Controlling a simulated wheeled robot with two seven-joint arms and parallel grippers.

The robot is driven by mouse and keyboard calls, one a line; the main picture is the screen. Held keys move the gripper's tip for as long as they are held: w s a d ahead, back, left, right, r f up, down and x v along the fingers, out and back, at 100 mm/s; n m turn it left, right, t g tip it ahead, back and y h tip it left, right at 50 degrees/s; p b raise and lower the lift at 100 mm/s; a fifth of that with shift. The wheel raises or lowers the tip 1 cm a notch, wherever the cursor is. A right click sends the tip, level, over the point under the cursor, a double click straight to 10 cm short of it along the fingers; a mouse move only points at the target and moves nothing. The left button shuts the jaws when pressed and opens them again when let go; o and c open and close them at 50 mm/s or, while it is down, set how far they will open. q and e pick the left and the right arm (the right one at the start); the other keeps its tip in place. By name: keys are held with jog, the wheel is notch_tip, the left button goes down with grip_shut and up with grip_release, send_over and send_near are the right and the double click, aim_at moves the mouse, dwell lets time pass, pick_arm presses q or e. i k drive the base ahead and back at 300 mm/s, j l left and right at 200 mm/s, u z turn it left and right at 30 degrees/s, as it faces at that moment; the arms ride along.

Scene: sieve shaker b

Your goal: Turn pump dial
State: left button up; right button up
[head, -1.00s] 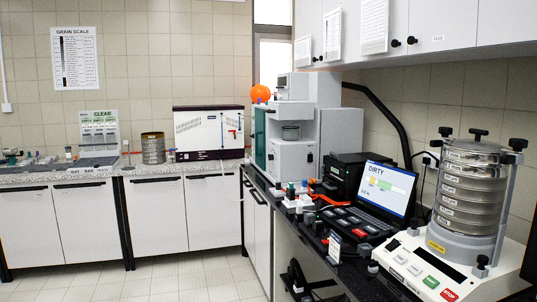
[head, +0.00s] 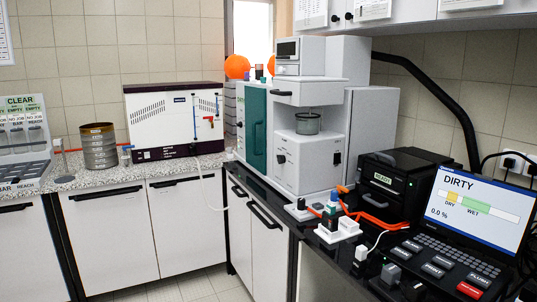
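No gripper shows in the head view. No dial is clearly labelled as the pump's. A white box with a dark base and top edge (head: 165,122) stands on the left counter. A tall white and grey machine (head: 300,167) with a green side panel stands in the corner. It has small dark knobs (head: 281,159) on its front. I cannot tell which of these is the pump dial.
A laptop (head: 480,205) reads DIRTY and 0.0 %. A black printer (head: 400,184), white power strips (head: 336,231) and an orange cable crowd the right counter. The floor (head: 185,285) ahead is clear.

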aim_at(281, 159)
jog(key=i+j, duration=0.15)
jog(key=j+z, duration=0.1)
jog(key=z, duration=0.35)
jog(key=i+j+z, duration=0.4)
jog(key=j, duration=0.25)
jog(key=j+z, duration=0.2)
jog(key=j, duration=0.15)
jog(key=i+j+z, duration=0.15)
jog(key=j, duration=0.25)
jog(key=i+j, duration=0.1)
jog(key=j, duration=0.5)
jog(key=i+j, duration=0.1)
jog(key=j, duration=0.5)
jog(key=i+j+z, duration=0.1)
jog(key=j, duration=0.5)
